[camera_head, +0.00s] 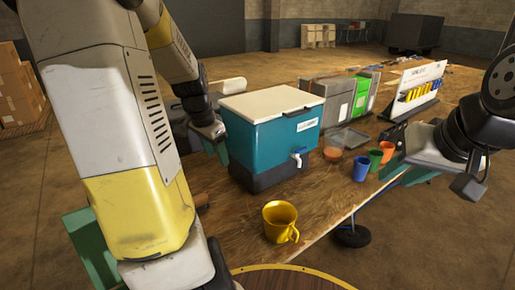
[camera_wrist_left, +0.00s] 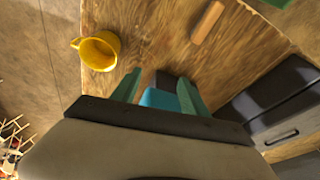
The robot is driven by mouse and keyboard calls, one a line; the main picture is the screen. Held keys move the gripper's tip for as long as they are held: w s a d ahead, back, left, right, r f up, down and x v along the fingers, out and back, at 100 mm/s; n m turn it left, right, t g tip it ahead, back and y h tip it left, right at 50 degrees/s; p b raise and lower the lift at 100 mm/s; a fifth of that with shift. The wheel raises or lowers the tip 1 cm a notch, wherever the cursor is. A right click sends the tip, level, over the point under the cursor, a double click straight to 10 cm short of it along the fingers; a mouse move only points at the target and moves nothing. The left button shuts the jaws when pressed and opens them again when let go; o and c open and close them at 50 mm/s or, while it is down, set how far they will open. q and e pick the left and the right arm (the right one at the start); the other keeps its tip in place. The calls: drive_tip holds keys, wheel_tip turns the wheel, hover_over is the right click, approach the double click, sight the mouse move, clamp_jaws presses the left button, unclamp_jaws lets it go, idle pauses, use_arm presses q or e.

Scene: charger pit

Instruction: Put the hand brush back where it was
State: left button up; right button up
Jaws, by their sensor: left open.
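My left gripper (camera_head: 214,146) is low over the table, beside the left side of the teal cooler. In the left wrist view its two green fingers (camera_wrist_left: 160,92) are apart. In the head view no hand brush can be made out there. My right gripper (camera_head: 408,172) is at the right, near the cups; its finger gap is unclear.
The teal cooler (camera_head: 270,135) stands mid-table. A yellow mug (camera_head: 280,222) is near the front edge. A short wooden bar (camera_wrist_left: 208,22) lies on bare wood. A dark box with a handle (camera_wrist_left: 278,105) is close on the right in the wrist view. Small cups (camera_head: 374,158) stand at right.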

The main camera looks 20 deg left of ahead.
use_arm(q)
drive_tip(key=s+d+r+n+t+h, duration=0.1)
drive_tip(key=s+d+r+n+t, duration=0.2)
drive_tip(key=s+d+r, duration=0.9)
drive_tip(key=s+d+n, duration=0.2)
drive_tip(key=s+d, duration=0.1)
drive_tip(key=s, duration=0.1)
drive_tip(key=shift+d+r, duration=0.2)
drive_tip(key=shift+w, duration=0.1)
